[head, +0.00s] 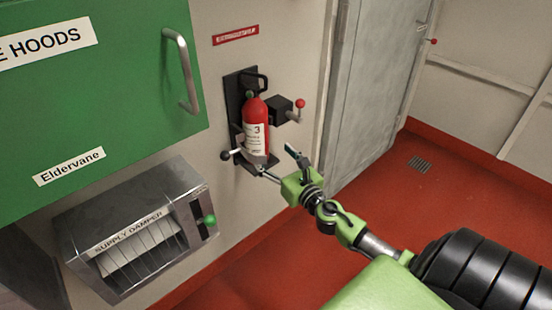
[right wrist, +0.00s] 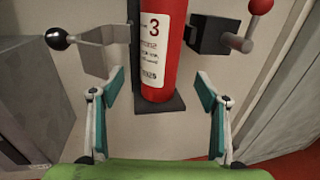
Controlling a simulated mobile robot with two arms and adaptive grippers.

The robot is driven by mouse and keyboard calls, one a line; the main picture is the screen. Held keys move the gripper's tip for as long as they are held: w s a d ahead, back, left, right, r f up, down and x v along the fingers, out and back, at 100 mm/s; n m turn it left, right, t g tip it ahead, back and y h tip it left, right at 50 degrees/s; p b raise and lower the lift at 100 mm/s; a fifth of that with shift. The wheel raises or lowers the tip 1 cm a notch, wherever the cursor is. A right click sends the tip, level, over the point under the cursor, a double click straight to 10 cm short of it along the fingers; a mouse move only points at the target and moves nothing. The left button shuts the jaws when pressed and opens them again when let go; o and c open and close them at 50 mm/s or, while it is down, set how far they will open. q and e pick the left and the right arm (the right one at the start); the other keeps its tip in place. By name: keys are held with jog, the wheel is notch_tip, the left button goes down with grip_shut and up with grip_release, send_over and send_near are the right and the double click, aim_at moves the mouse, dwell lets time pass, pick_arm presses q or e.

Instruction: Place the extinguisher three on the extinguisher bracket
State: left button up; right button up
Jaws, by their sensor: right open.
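The red extinguisher three (head: 256,130), with a white label marked 3, stands upright on the black extinguisher bracket (head: 233,88) on the wall. In the right wrist view the extinguisher (right wrist: 178,40) stands upright on the bracket's foot (right wrist: 160,105). My right gripper (head: 276,162) is open and empty. In the right wrist view its two fingers (right wrist: 160,95) are spread wide on either side below the extinguisher, apart from it. My left gripper is not in view.
A black ball lever (right wrist: 58,39) at the left and a red knob (right wrist: 260,6) at the right flank the bracket. A green cabinet (head: 100,130) and a supply damper box (head: 130,260) are at the left. Red floor (head: 400,190) lies clear at the right.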

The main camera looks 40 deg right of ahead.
jog(key=s+a+f+m+g+h, duration=0.1)
jog(key=s+f+m+g, duration=0.1)
jog(key=s+f+m, duration=0.35)
jog(key=s+f+m+g+h, duration=0.1)
jog(key=s+f+m+g, duration=0.15)
jog(key=f+m, duration=0.55)
jog(key=s+a+f+m+g+h, duration=0.1)
jog(key=s+f+m+g, duration=0.3)
jog(key=f, duration=0.5)
jog(key=s+a+f+m+g+y, duration=0.5)
jog(key=s+a+f+m+g, duration=0.2)
jog(key=s+a+f+m, duration=0.8)
jog(key=s+a+f, duration=0.1)
jog(key=s+a, duration=0.3)
jog(key=s, duration=0.1)
jog(key=shift+s+a+f, duration=0.15)
jog(key=shift+s+f, duration=0.05)
jog(key=shift+f, duration=0.2)
